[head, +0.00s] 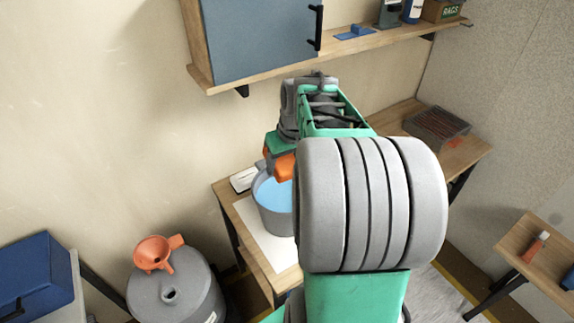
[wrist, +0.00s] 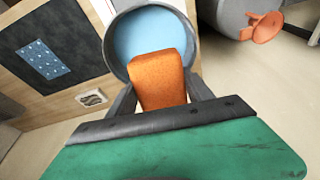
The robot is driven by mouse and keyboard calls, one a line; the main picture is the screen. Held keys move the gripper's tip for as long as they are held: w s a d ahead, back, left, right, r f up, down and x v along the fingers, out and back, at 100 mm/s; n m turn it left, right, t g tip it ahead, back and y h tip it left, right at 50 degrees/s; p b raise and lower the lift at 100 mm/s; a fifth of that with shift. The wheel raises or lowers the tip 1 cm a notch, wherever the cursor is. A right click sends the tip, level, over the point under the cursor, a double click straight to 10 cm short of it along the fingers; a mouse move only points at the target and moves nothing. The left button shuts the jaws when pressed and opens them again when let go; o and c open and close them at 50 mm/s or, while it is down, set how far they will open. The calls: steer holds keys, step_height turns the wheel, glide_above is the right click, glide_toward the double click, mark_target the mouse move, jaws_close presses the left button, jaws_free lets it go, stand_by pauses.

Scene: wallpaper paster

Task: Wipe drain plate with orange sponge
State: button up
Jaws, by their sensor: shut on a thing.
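My gripper (wrist: 158,92) is shut on the orange sponge (wrist: 158,78), with a finger on each side of it. In the head view the sponge (head: 284,167) shows below my wrist, at the rim of the grey bucket (head: 274,218). The bucket (wrist: 113,48) holds light blue liquid; I cannot tell whether the sponge touches it. A blue plate with pale specks (wrist: 42,60) lies on a dark mat (wrist: 62,45) left of the bucket in the wrist view. It looks like the drain plate, and it is hidden behind my arm in the head view.
A small pale patterned block (wrist: 92,97) sits near the mat. A white sheet (head: 262,240) lies under the bucket on the wooden table (head: 232,203). A grey drum with an orange funnel (head: 153,253) stands at left. A shelf and cabinet (head: 258,35) hang above the table.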

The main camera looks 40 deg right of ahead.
steer(key=shift+s+d+f, duration=0.15)
steer(key=shift+d+f, duration=0.05)
steer(key=shift+d, duration=0.45)
step_height(320, 180, down, 10)
steer(key=b, duration=0.7)
steer(key=shift+f+b, duration=0.25)
steer(key=shift+b, duration=0.05)
steer(key=shift+a+f, duration=0.1)
steer(key=shift+f, duration=0.05)
steer(key=shift+f, duration=1.35)
steer(key=shift+a+r, duration=0.1)
steer(key=shift+a, duration=1.25)
stand_by(1.4)
